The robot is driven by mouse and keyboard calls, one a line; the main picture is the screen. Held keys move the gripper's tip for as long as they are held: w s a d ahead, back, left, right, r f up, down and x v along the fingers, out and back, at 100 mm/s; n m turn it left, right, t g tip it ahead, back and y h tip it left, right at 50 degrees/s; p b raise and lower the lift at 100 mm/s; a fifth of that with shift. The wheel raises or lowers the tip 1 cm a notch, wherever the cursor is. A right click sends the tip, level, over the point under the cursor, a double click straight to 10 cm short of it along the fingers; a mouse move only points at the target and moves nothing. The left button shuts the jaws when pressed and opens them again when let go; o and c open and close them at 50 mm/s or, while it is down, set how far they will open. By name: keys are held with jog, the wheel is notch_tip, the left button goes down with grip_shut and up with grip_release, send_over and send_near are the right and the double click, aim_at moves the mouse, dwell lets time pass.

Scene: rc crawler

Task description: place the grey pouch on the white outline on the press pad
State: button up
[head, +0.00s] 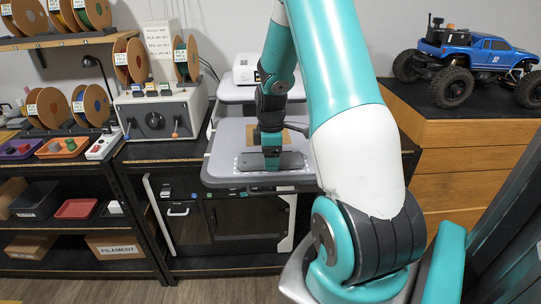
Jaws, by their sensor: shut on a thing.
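The grey pouch (290,161) looks like a flat, dark grey strip low over the front part of the press pad (227,140). My gripper (271,154) points down and is shut on the pouch near its middle. White marks show along the pouch's edge; the white outline is mostly hidden or too small to make out. I cannot tell whether the pouch touches the pad. A brown square (258,133) lies on the pad behind the gripper, partly hidden by it.
A white press head (245,72) stands above and behind the pad. A grey control box (160,115) is left of the pad. A blue crawler (480,52) sits on the wooden drawers (470,133) at right.

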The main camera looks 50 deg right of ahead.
jog(key=o, duration=0.9)
jog(key=shift+f, duration=0.1)
notch_tip(320, 180, up, 12)
jog(key=b, duration=0.2)
jog(key=a+r+t+y, duration=0.1)
jog(key=a+r, duration=0.2)
jog(key=a, duration=1.8)
jog(key=s+a+y, duration=0.1)
jog(key=s+a, duration=0.4)
jog(key=a, duration=0.1)
jog(key=s+a+r+y, duration=0.1)
jog(key=s+a, duration=0.4)
jog(key=s+a+m+g+y, duration=0.1)
jog(key=s+a, duration=0.4)
jog(key=a, duration=0.1)
jog(key=shift+s+a+r, duration=0.15)
jog(key=shift+a, duration=0.15)
